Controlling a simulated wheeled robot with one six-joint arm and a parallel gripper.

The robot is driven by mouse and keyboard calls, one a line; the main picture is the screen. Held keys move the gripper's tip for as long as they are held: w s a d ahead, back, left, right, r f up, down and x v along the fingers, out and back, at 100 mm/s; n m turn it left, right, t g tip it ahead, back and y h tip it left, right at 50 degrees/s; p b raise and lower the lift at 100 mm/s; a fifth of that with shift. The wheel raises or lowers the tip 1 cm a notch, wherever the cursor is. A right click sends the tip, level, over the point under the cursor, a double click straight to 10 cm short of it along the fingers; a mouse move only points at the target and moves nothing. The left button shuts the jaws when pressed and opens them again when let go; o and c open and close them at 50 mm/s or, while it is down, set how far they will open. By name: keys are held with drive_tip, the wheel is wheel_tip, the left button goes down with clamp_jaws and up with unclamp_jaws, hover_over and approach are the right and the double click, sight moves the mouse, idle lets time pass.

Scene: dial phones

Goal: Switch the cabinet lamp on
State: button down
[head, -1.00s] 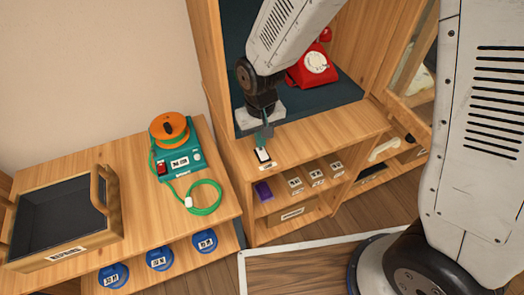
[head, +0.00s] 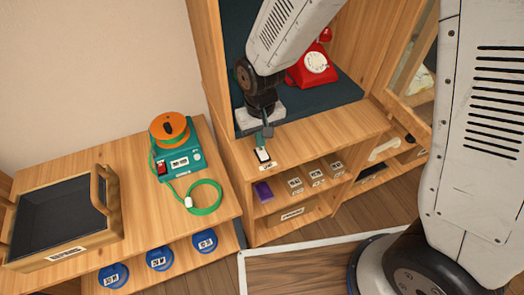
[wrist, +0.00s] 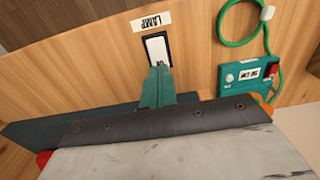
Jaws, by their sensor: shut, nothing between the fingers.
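The lamp switch (head: 262,155) is a white rocker in a black frame on the cabinet's wooden front ledge. In the wrist view the switch (wrist: 157,48) sits beside a label reading LAMP (wrist: 151,21). My gripper (head: 263,139) is shut and empty, with its teal fingertips at the cabinet-side end of the rocker. In the wrist view the fingertips (wrist: 158,70) overlap that end of the switch; I cannot tell whether they touch it. The lamp itself is not seen.
A red dial phone (head: 312,66) stands inside the cabinet (head: 340,118) behind my arm. A teal device (head: 181,160) with an orange reel and green cable sits on the left table, beside an open dark-lined drawer box (head: 62,212).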

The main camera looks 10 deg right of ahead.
drive_tip(key=shift+f, duration=0.9)
idle(0.5)
drive_tip(key=shift+r, duration=3.5)
drive_tip(key=s+d+r+m+t, duration=0.1)
drive_tip(key=s+d+r+m, duration=0.2)
drive_tip(key=s+d+r, duration=1.5)
drive_tip(key=s+d, duration=0.1)
drive_tip(key=d, duration=0.1)
drive_tip(key=shift+s+d+r, duration=0.25)
drive_tip(key=shift+d+r, duration=0.05)
drive_tip(key=shift+d, duration=0.1)
